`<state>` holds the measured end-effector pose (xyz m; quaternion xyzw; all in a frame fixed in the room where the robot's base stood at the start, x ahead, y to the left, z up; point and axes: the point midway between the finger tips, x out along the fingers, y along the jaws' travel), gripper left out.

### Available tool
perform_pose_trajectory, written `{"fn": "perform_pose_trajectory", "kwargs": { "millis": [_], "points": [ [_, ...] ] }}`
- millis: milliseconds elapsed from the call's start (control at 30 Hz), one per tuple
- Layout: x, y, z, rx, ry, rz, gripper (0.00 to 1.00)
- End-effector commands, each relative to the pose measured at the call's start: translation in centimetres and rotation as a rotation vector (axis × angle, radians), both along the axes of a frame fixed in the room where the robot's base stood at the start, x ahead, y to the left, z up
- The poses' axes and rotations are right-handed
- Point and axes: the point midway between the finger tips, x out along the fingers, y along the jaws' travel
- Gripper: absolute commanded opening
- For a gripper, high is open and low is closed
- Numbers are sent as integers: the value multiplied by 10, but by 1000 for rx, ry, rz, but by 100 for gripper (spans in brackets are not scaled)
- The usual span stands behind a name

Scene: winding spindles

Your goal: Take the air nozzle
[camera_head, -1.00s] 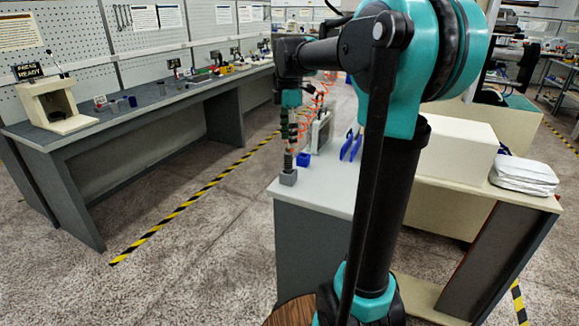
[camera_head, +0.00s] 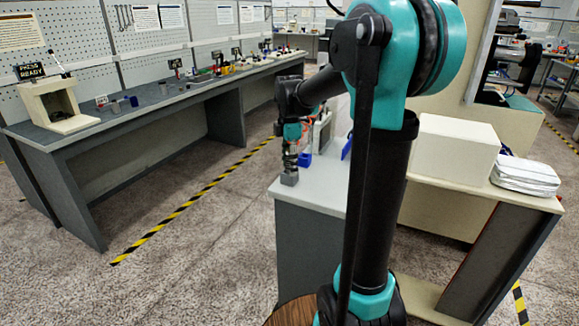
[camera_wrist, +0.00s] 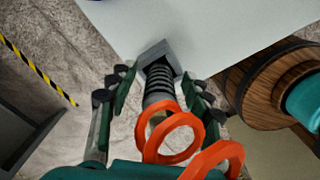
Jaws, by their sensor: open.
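The air nozzle (camera_wrist: 160,82) is a dark ribbed upright piece standing in a small grey square holder (camera_wrist: 152,53) in the wrist view. Orange coiled hose loops (camera_wrist: 172,138) show at its near end. My gripper (camera_wrist: 162,90) is open, with one finger on each side of the nozzle; I cannot tell whether they touch it. In the head view, my gripper (camera_head: 290,158) is low over the grey holder (camera_head: 289,179) at the bench corner, and the nozzle is mostly hidden there.
The holder sits near the edge of a light-topped bench (camera_head: 318,190). A blue box (camera_head: 305,159) and a grey framed panel (camera_head: 323,131) stand close behind. A white box (camera_head: 456,147) and folded cloths (camera_head: 525,174) are to the right.

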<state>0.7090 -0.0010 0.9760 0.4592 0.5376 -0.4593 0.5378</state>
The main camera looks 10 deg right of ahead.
Motion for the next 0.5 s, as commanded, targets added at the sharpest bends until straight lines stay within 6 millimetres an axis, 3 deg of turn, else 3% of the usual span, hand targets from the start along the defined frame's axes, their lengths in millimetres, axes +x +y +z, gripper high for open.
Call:
{"fn": "perform_pose_trajectory", "kwargs": {
  "millis": [100, 500],
  "points": [
    [0, 0, 0, 0, 0, 0, 47],
    [0, 0, 0, 0, 0, 0, 0]
  ]
}}
